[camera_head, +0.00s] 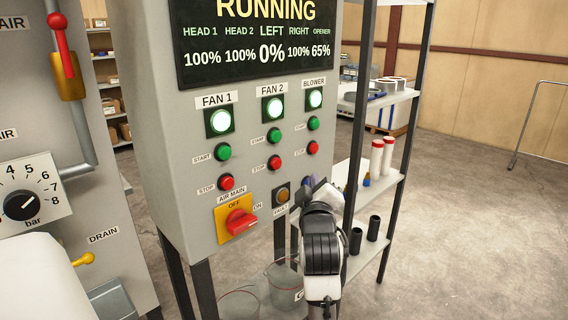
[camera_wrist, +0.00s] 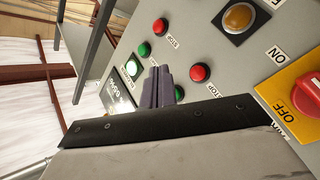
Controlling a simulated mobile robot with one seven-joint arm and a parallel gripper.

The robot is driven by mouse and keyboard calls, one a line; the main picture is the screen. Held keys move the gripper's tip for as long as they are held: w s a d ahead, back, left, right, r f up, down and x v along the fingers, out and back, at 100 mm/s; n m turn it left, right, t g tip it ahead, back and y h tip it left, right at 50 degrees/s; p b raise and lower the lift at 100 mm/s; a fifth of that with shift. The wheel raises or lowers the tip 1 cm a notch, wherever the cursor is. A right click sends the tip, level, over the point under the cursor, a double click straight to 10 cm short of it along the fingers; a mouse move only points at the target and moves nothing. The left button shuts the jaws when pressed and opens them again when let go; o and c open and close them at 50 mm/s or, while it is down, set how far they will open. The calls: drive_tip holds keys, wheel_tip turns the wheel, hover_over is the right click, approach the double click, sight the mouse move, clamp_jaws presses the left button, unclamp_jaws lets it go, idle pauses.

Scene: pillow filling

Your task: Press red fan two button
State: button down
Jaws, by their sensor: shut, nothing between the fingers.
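The red fan two button (camera_head: 274,162) is in the fan 2 column of the grey control panel, below the green fan 2 start button (camera_head: 274,136). In the wrist view the red fan two button (camera_wrist: 200,72) is just right of my fingertips, with a STOP label beside it. My gripper (camera_head: 309,184) is shut and empty, at the panel's lower right, below and right of that button in the head view. My gripper (camera_wrist: 160,70) partly covers the green fan 2 start button (camera_wrist: 179,94) in the wrist view. No finger is seen touching the red button.
The red blower stop button (camera_head: 313,149) and red fan 1 stop button (camera_head: 227,182) flank it. An amber fault light (camera_head: 282,195) and a red rotary switch (camera_head: 240,222) sit below. A shelf rack (camera_head: 385,95) with bottles stands close on the right. All three lamps are lit.

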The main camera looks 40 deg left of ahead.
approach(282, 162)
drive_tip(key=shift+w+d+x, duration=0.1)
drive_tip(key=shift+d+x, duration=0.05)
drive_tip(key=shift+x, duration=0.7)
drive_tip(key=shift+w+d+x, duration=0.15)
drive_tip(key=shift+x, duration=0.7)
drive_tip(key=shift+w+d+x, duration=0.1)
drive_tip(key=shift+d+x, duration=0.05)
drive_tip(key=shift+x, duration=0.7)
drive_tip(key=shift+a+r, duration=0.1)
drive_tip(key=shift+w+a, duration=0.1)
drive_tip(key=shift+a, duration=0.2)
drive_tip(key=shift+a, duration=0.5)
idle(0.8)
idle(0.3)
drive_tip(key=shift+d+p, duration=0.3)
drive_tip(key=shift+d, duration=0.6)
drive_tip(key=shift+s+d+p, duration=0.15)
drive_tip(key=shift+d, duration=1.1)
drive_tip(key=shift+s+d+p, duration=0.1)
drive_tip(key=shift+d+p, duration=0.05)
drive_tip(key=shift+d, duration=1.15)
